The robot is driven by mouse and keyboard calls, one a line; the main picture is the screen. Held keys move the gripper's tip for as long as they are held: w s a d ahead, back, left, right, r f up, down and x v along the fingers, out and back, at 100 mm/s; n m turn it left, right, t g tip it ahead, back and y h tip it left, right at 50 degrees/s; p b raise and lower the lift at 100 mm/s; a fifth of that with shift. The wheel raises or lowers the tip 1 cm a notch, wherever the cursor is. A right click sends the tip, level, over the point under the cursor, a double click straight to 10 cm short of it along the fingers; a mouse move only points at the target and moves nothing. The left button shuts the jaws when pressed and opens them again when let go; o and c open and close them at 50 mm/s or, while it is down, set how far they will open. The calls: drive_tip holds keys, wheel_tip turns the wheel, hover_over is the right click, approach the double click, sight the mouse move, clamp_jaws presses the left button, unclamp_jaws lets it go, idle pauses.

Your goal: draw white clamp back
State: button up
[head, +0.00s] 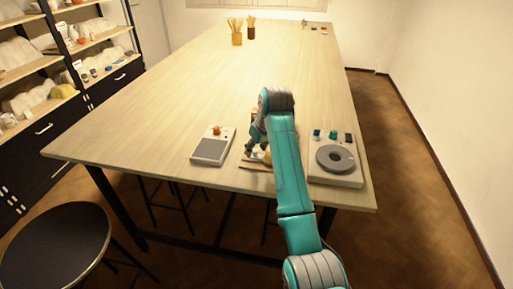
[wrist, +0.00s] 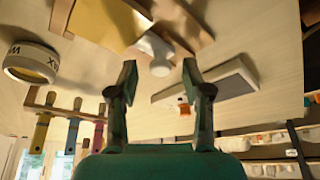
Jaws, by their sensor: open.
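The white clamp (wrist: 155,50) shows in the wrist view as a pale piece with a rounded end, beside a yellow block (wrist: 108,22) on a wooden piece. Its rounded end lies just beyond my fingertips, between their lines. My gripper (wrist: 160,76) is open and empty, with one finger on each side of the clamp's line and no clear contact. In the head view my gripper (head: 250,149) is low over the table's near edge, beside the yellow block (head: 267,157). My arm hides much of this spot, and I cannot make out the clamp there.
A grey-topped device (head: 210,149) with an orange knob stands left of my gripper. A device with a grey disc (head: 337,161) stands right of my arm. The table's middle (head: 210,80) is clear.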

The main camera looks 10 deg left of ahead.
clamp_jaws()
drive_tip(key=shift+a, duration=1.25)
unclamp_jaws()
drive_tip(key=v, duration=1.2)
drive_tip(key=shift+a, duration=0.1)
